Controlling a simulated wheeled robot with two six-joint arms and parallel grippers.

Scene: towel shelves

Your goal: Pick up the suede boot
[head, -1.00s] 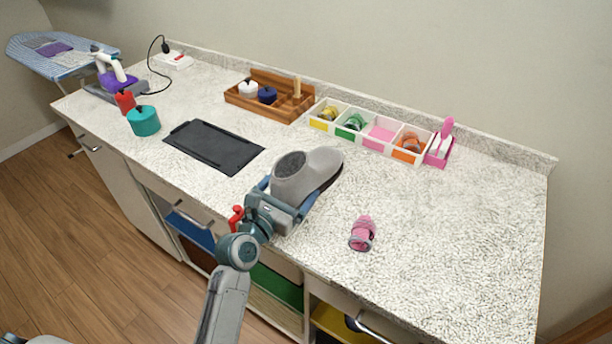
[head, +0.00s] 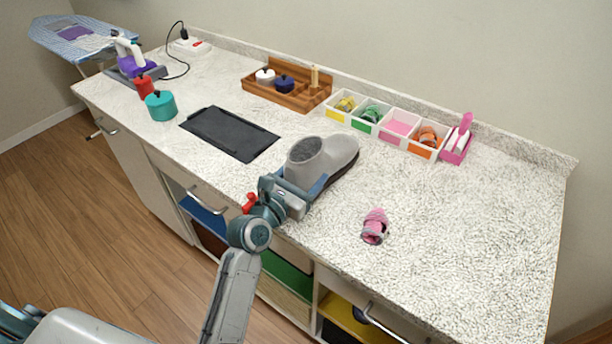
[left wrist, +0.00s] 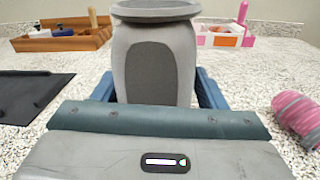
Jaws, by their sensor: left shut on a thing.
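The grey suede boot (head: 330,160) stands upright on the speckled countertop, its toe pointing right and away from me. My left gripper (head: 306,186) is shut on the boot low at its heel end, with blue fingers on either side. In the left wrist view the boot's shaft (left wrist: 155,60) fills the middle, between the blue fingers. The far side of the boot and the fingertips are hidden. My right gripper is not in view.
A black tray (head: 229,133) lies left of the boot. A pink rolled thing (head: 375,227) lies to its right. A wooden caddy (head: 289,97) and divided bins (head: 382,124) stand behind. The right part of the counter is clear.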

